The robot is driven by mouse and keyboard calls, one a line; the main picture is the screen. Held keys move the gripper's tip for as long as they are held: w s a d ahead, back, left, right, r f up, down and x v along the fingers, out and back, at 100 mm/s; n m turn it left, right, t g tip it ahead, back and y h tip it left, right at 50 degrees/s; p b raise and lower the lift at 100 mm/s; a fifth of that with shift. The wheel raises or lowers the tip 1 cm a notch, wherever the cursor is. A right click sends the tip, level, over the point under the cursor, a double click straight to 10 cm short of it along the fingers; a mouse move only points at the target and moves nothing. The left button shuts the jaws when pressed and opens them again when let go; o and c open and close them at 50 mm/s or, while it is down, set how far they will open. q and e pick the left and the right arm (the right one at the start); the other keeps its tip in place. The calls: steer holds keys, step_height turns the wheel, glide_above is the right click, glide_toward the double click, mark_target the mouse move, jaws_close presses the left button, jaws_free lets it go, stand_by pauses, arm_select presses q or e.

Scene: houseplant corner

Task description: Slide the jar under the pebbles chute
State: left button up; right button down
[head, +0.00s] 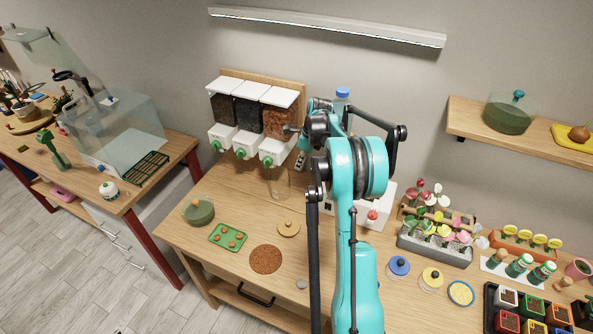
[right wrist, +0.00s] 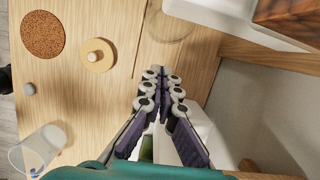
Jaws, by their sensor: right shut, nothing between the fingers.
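A clear glass jar (head: 280,184) stands on the table below the right-hand dispenser of a row of three. A faint round outline near the top of the right wrist view (right wrist: 172,22) may be this jar. The right dispenser (head: 280,120) holds reddish-brown grains and has a green knob on its white chute (head: 272,153). The other two dispensers hold darker material; I cannot tell which is pebbles. My right gripper (head: 291,129) is up by the right dispenser, above the jar and apart from it. In the right wrist view its fingertips (right wrist: 162,74) are together and empty. My left gripper is out of view.
A cork mat (head: 266,259), a round wooden lid with a knob (head: 289,228), a green tray (head: 228,237) and a green bowl (head: 198,211) lie in front of the dispensers. A white box (head: 375,207) stands to the right, partly behind my arm. A planter (head: 436,245) is farther right.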

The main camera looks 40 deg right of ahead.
mark_target(286, 174)
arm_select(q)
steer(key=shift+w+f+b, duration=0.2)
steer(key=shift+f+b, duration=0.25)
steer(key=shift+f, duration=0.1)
arm_select(e)
steer(key=x, duration=0.9)
steer(key=shift+w, duration=0.15)
steer(key=shift+w, duration=0.1)
steer(key=w+a, duration=0.1)
steer(key=w, duration=0.2)
steer(key=shift+a+b, duration=0.3)
steer(key=shift+a, duration=0.1)
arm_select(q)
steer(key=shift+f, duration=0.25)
arm_select(e)
steer(key=shift+s, duration=0.1)
